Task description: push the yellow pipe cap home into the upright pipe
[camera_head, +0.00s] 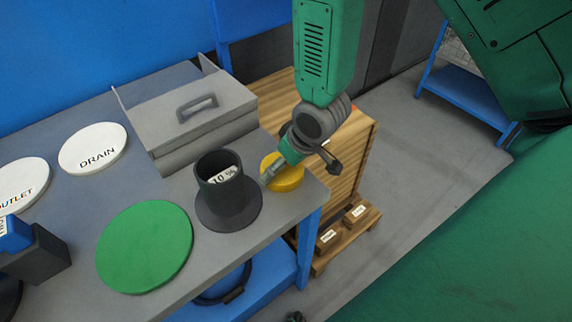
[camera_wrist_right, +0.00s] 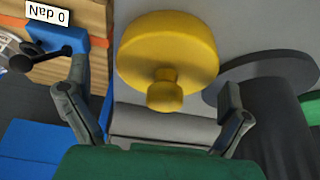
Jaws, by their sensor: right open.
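The yellow pipe cap (camera_head: 284,178) is at the right corner of the grey bench, right of the pipe and apart from it. In the right wrist view the cap (camera_wrist_right: 167,45) shows as a round disc with a knob facing my gripper. My right gripper (camera_head: 299,170) is open beside the cap, partly covering it in the head view. In the wrist view the knob lies between the spread fingers (camera_wrist_right: 153,80), with no visible contact. The dark upright pipe (camera_head: 227,195) stands on its round flange, its mouth open; it also shows at right in the wrist view (camera_wrist_right: 275,115). My left gripper is not in view.
A grey lidded box (camera_head: 195,112) with a handle stands behind the pipe. A green disc (camera_head: 146,247) lies in front-left of it. White discs marked DRAIN (camera_head: 92,148) and OUTLET (camera_head: 20,183) lie farther left. A wooden crate (camera_head: 350,150) stands beyond the bench's right edge.

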